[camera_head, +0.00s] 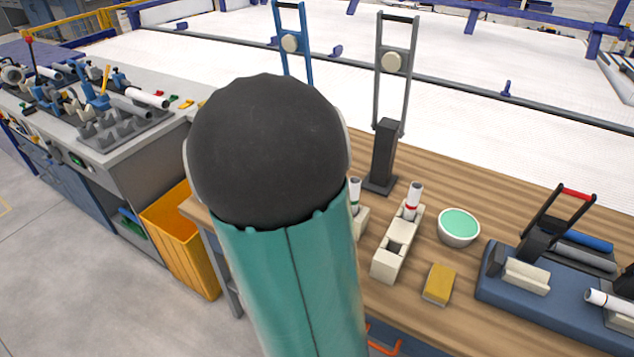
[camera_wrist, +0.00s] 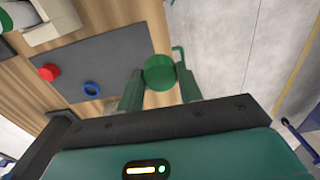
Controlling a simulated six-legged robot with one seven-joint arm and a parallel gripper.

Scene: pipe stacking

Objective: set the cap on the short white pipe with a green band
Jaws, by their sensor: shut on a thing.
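The short white pipe with a green band (camera_head: 355,196) stands upright in a beige holder (camera_head: 361,223) in the head view, partly hidden by my arm. In the wrist view my gripper (camera_wrist: 160,74) is shut on a round green cap (camera_wrist: 159,70), held between its two green fingers. The cap is near the table edge, apart from the pipe. The head view does not show my gripper or the cap, as my arm covers that area. A green shape at the top left corner of the wrist view is cut off, and I cannot tell what it is.
A red cap (camera_wrist: 48,72) and a blue cap (camera_wrist: 91,88) lie on a dark mat (camera_wrist: 118,52). A red-banded pipe (camera_head: 413,200) stands in a long beige holder (camera_head: 388,262). A bowl (camera_head: 458,228), a yellow sponge (camera_head: 439,284) and a dark post (camera_head: 382,155) are nearby.

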